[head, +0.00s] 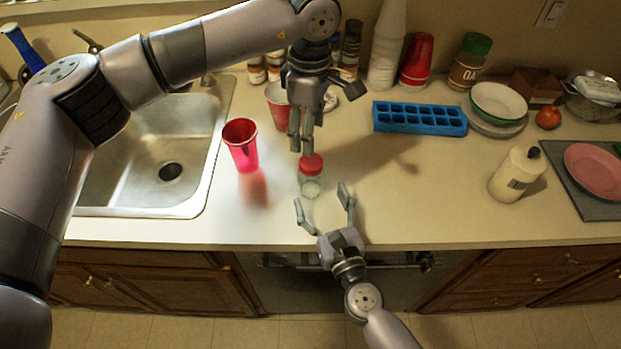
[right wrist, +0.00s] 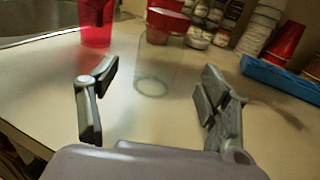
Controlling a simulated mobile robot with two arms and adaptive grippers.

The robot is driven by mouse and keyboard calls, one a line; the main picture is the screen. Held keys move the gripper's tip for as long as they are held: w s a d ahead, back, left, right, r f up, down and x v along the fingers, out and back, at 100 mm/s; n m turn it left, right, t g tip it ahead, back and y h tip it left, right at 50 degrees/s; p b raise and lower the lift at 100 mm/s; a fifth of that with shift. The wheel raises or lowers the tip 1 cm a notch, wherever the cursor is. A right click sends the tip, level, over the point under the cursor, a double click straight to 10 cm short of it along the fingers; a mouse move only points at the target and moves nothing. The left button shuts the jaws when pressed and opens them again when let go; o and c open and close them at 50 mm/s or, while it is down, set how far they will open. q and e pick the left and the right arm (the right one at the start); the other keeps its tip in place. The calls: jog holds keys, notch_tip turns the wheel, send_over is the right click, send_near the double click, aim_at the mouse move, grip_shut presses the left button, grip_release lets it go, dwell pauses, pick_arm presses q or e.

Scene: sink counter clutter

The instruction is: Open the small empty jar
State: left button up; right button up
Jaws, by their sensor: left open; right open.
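The small clear jar (head: 311,187) stands upright on the counter with a red lid (head: 311,163) on it, and looks empty. In the right wrist view the jar (right wrist: 153,65) stands ahead, lined up with the gap between the fingers, with its red lid (right wrist: 166,21) near the top edge. My left gripper (head: 301,145) points down just above and behind the lid, open; whether it touches the lid is hard to tell. My right gripper (head: 322,195) is open on the near side, its fingertips spread around the jar's front and apart from it.
A red cup (head: 241,145) stands left of the jar, beside the sink (head: 160,165). Another red cup (head: 277,104) is behind. A blue ice tray (head: 419,118), stacked bowls (head: 497,103) and a cream bottle (head: 516,175) are to the right. The counter right of the jar is clear.

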aim_at(315, 186)
jog(key=x, duration=0.6)
jog(key=shift+w+a, duration=0.1)
jog(key=shift+w, duration=0.25)
jog(key=shift+c, duration=0.2)
grip_shut()
dwell(0.5)
